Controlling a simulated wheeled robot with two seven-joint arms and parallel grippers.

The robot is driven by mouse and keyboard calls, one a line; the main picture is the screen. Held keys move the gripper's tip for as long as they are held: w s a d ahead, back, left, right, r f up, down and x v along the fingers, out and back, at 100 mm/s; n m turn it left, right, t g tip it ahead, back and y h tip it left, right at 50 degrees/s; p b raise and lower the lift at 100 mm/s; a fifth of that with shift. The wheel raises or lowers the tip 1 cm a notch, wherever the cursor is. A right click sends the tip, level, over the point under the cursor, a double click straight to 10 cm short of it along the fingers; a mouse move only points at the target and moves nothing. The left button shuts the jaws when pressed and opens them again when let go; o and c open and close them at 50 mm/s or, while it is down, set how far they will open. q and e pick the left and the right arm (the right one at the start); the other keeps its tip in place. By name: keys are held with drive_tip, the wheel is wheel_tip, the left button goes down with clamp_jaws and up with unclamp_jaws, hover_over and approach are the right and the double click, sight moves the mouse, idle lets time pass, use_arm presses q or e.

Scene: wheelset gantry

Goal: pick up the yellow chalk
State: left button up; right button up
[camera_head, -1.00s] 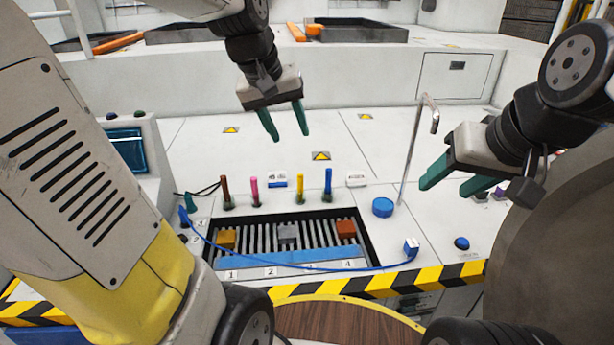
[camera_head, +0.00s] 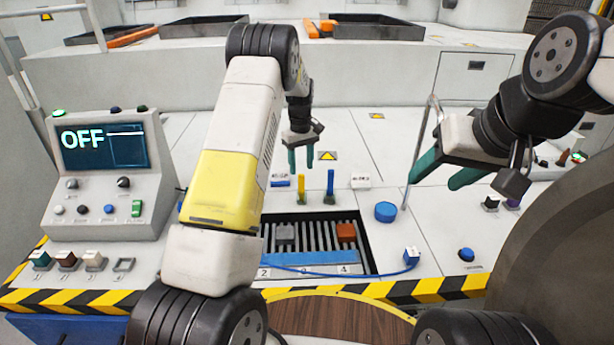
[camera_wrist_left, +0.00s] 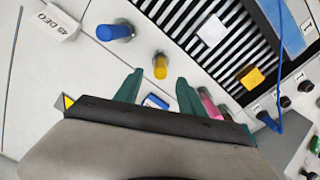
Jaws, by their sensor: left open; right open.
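The yellow chalk (camera_head: 302,188) stands upright on the white panel behind the slatted tray, left of the blue chalk (camera_head: 330,184). My left gripper (camera_head: 300,160) is open and points down, just above and behind the yellow chalk in the head view. In the left wrist view, the yellow chalk (camera_wrist_left: 160,66) shows end-on at the opening between the fingertips, with no contact visible. The blue chalk (camera_wrist_left: 115,32) is to its left there, and a pink chalk (camera_wrist_left: 208,105) is beside the right finger. My right gripper (camera_head: 438,178) is open and empty at the right.
The slatted tray (camera_head: 366,243) holds a grey and an orange block. A thin post (camera_head: 418,150) and a blue round knob (camera_head: 385,212) stand right of the chalks. A control console (camera_head: 150,180) reading OFF is at the left. My left arm hides the tray's left part.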

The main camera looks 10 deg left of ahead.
sight(302, 184)
use_arm(q)
wheel_tip(302, 184, down, 8)
drive_tip(key=shift+f, duration=0.2)
clamp_jaws()
idle(0.4)
